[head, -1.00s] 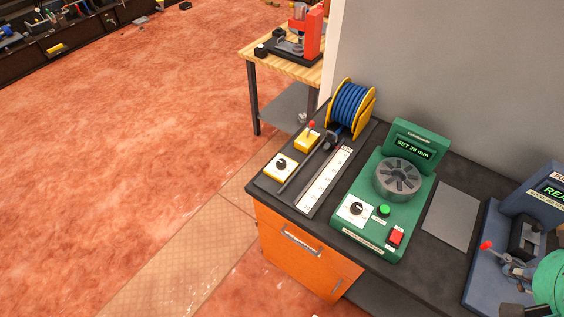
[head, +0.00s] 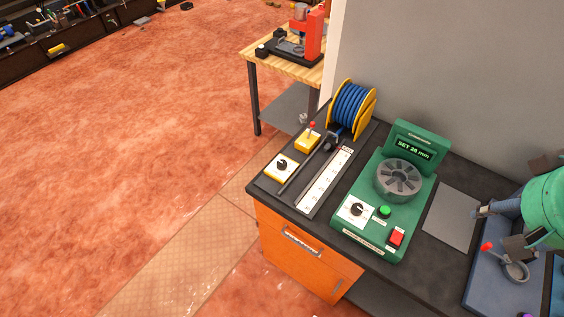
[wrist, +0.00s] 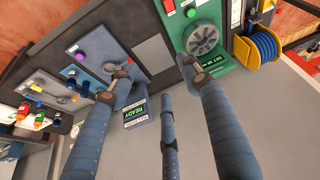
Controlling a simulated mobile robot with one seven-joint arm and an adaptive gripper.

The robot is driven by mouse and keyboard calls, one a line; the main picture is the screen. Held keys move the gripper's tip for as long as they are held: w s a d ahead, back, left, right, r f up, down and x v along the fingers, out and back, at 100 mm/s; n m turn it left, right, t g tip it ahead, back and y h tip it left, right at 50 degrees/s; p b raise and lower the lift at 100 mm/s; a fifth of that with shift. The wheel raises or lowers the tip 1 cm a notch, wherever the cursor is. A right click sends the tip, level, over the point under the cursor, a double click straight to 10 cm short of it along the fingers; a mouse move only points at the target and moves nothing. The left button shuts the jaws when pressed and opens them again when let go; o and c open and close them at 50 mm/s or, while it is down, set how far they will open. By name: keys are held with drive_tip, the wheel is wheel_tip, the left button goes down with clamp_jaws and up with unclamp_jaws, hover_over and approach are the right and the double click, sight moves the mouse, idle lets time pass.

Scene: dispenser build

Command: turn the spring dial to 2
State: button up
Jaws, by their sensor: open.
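No dial in view has a legible spring label, so I cannot tell which is the spring dial. One black dial (head: 357,209) sits on a white plate on the green machine (head: 376,240). Another black dial (head: 282,166) sits on a yellow-edged plate at the bench's left end. Their numbers are too small to read. My gripper (head: 498,228) is open and empty at the right, above the blue machine (head: 480,275), apart from both dials. In the wrist view, the open fingers (wrist: 155,78) spread over the blue machine and grey pad, with the green machine beyond.
The green machine has a "SET 28 mm" display (head: 413,149), a green button (head: 384,211) and a red switch (head: 396,237). A blue reel (head: 352,108) stands behind. A red-tipped lever (head: 312,127) rises from a yellow block. A flat grey pad (head: 452,216) lies right of the green machine.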

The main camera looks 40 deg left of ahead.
drive_tip(key=w+a+f+n+g, duration=0.15)
drive_tip(key=w+a+n, duration=0.35)
drive_tip(key=w+a, duration=0.7)
drive_tip(key=n+g, duration=0.3)
drive_tip(key=n, duration=0.9)
hover_over(282, 163)
wheel_tip(282, 163, down, 26)
drive_tip(key=shift+a+f+h, duration=0.1)
drive_tip(key=shift+f+h, duration=0.05)
drive_tip(key=shift+h, duration=0.15)
wheel_tip(282, 163, down, 14)
drive_tip(key=shift+r+b, duration=0.1)
drive_tip(key=shift+b, duration=0.7)
